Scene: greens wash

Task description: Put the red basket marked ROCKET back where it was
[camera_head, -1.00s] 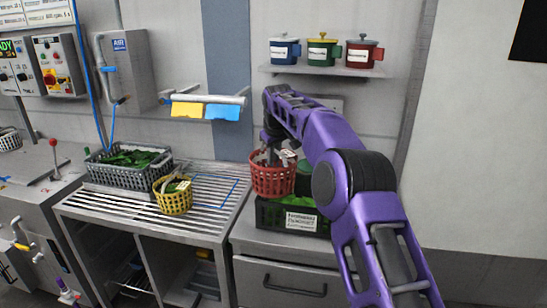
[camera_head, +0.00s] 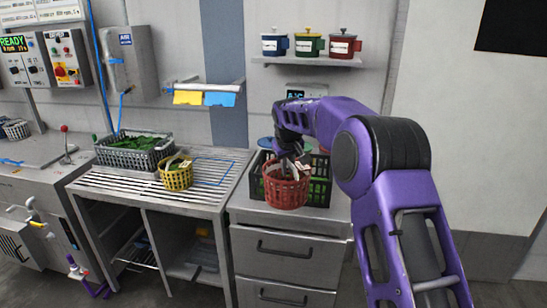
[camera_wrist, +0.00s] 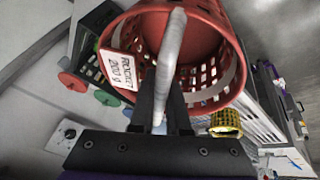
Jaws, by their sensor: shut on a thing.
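The red basket (camera_head: 286,190) hangs from my gripper (camera_head: 290,152), in front of a black crate over the right counter. In the wrist view the red basket (camera_wrist: 222,88) looks empty, and its white tag reads ROCKET 200 g. My gripper (camera_wrist: 165,110) is shut on the basket's pale handle, which runs up between the fingers. On the slatted rack to the left, a blue outlined rectangle (camera_head: 236,166) marks a bare spot beside a yellow basket (camera_head: 176,178).
A grey crate of greens (camera_head: 136,155) stands on the rack behind the yellow basket. The black crate (camera_head: 318,187) is behind the red basket. A rail with yellow and blue cards (camera_head: 205,97) and a shelf with three lidded pots (camera_head: 308,62) are on the wall.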

